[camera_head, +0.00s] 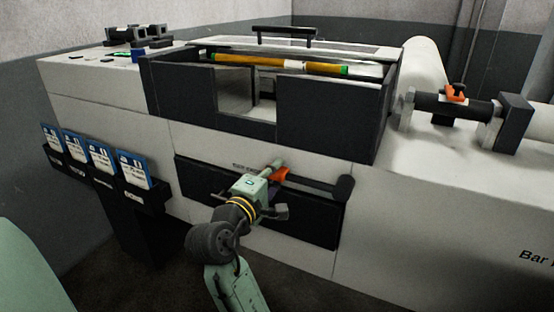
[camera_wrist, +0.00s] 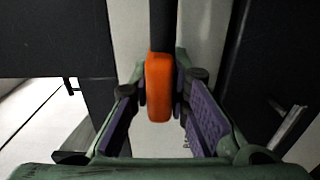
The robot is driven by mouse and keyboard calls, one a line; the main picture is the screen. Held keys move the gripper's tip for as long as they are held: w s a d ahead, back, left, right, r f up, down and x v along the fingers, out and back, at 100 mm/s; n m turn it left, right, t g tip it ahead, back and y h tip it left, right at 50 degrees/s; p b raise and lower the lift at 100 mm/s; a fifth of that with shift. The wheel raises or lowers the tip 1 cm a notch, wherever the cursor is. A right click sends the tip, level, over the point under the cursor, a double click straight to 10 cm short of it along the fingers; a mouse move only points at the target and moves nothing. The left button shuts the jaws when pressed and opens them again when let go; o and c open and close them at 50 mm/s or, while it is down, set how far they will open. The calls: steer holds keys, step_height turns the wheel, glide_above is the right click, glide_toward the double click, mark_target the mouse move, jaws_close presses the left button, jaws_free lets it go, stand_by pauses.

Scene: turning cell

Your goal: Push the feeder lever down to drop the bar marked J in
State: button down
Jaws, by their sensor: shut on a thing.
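The feeder lever is a black arm (camera_head: 318,184) on the front of the machine, with a dark pivot at its right end and an orange grip (camera_head: 283,174) at its left end. It lies nearly level in the head view. My gripper (camera_head: 274,171) is at the orange grip. In the wrist view the two purple-padded fingers (camera_wrist: 160,100) are shut on the orange grip (camera_wrist: 159,85), one on each side.
A dark recessed panel (camera_head: 205,194) lies behind the lever. Several blue-and-white cards (camera_head: 101,157) stand in dark holders on the left of the front. A black-walled trough (camera_head: 330,108) tops the machine. An orange clamp (camera_head: 456,92) sits at the right.

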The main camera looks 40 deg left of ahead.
steer(key=shift+d+f+n, duration=0.2)
steer(key=shift+f+n, duration=1.3)
steer(key=shift+f, duration=0.45)
steer(key=c, duration=1.5)
jaws_free()
steer(key=shift+r, duration=0.1)
